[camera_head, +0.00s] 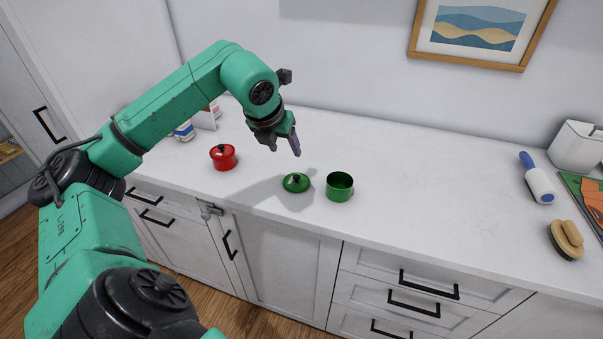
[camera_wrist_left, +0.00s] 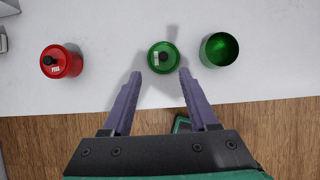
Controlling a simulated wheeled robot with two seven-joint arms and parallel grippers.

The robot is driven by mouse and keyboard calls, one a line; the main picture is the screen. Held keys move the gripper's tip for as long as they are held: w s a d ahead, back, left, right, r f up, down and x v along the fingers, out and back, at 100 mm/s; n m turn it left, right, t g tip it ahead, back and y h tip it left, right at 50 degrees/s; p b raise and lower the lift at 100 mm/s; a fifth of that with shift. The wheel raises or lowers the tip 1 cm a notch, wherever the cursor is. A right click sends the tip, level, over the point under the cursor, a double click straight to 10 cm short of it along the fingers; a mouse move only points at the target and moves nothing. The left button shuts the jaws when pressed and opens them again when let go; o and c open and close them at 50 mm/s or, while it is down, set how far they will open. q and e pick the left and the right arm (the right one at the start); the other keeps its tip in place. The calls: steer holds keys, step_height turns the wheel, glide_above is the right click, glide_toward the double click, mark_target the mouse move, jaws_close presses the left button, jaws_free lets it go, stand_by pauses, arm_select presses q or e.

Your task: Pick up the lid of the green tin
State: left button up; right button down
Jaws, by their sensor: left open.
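The green lid (camera_head: 296,183) with a dark knob lies on the white counter, just left of the open green tin (camera_head: 340,187). In the left wrist view, the lid (camera_wrist_left: 163,57) shows just beyond and between my fingertips, and the tin (camera_wrist_left: 219,50) is to its right, open and empty-looking. My left gripper (camera_head: 285,149) is open and empty, above the counter and behind the lid in the head view. Its two purple fingers (camera_wrist_left: 160,78) are spread apart in the wrist view. My right gripper is not in view.
A red lidded tin (camera_head: 223,157) stands to the left and also shows in the wrist view (camera_wrist_left: 61,61). At the right are a lint roller (camera_head: 538,178), a brush (camera_head: 566,240) and a white container (camera_head: 577,148). The counter between is clear.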

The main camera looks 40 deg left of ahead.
arm_select(q)
steer(key=p, duration=0.2)
glide_toward(296, 176)
steer(key=shift+w+a+f, duration=0.3)
steer(key=shift+w+f, duration=0.15)
steer(key=shift+w, duration=0.15)
steer(key=p+x, duration=0.1)
steer(key=x, duration=0.1)
steer(key=p+x, duration=0.1)
steer(key=x, duration=0.1)
steer(key=p+x, duration=0.1)
steer(key=x, duration=0.1)
steer(key=shift+s+d+f, duration=0.1)
steer(key=shift+d+f, duration=0.1)
steer(key=shift+f, duration=0.45)
steer(key=shift+a, duration=0.1)
steer(key=shift+c, duration=1.3)
jaws_close()
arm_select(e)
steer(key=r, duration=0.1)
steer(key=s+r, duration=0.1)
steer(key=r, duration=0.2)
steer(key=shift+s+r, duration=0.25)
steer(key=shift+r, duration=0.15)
